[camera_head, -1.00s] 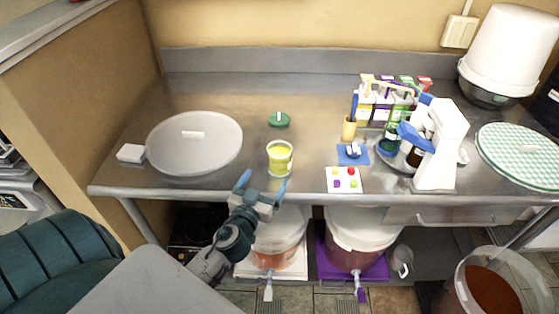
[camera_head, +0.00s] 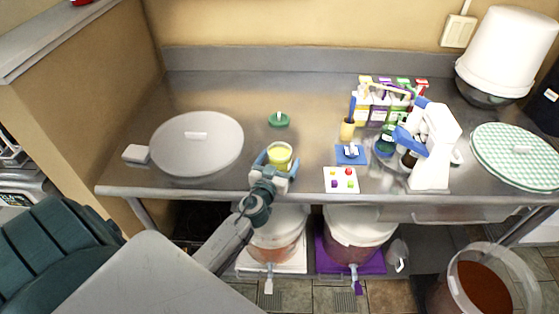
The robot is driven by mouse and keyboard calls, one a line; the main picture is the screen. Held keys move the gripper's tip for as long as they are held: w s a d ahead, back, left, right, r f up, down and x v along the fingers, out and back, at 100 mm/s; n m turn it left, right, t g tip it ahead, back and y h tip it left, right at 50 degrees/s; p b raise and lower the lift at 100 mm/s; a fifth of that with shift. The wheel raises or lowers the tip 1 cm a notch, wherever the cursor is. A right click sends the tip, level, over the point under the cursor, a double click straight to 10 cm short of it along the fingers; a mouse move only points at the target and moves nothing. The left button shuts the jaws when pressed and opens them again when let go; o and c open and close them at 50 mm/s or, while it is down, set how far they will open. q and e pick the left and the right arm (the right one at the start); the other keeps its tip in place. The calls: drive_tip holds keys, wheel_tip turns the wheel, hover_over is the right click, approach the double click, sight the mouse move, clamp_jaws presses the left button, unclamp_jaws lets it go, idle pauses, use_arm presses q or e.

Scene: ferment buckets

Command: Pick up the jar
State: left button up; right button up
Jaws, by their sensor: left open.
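The jar (camera_head: 280,153) is a small clear cup with yellow contents and an open top. It stands upright on the steel counter near the front edge. My left gripper (camera_head: 276,162) is open at the jar, with a blue-tipped finger on each side of it. The gripper hides the jar's lower front. I cannot tell whether the fingers touch the jar. My right gripper is not in view.
A green lid (camera_head: 279,120) lies behind the jar. A round white lid (camera_head: 197,144) lies to the left. Buckets (camera_head: 276,236) sit below the counter.

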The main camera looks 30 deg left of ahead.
use_arm(q)
drive_tip(key=shift+c, duration=0.5)
drive_tip(key=c, duration=1.2)
drive_tip(key=shift+r, duration=0.3)
drive_tip(key=shift+c, duration=0.2)
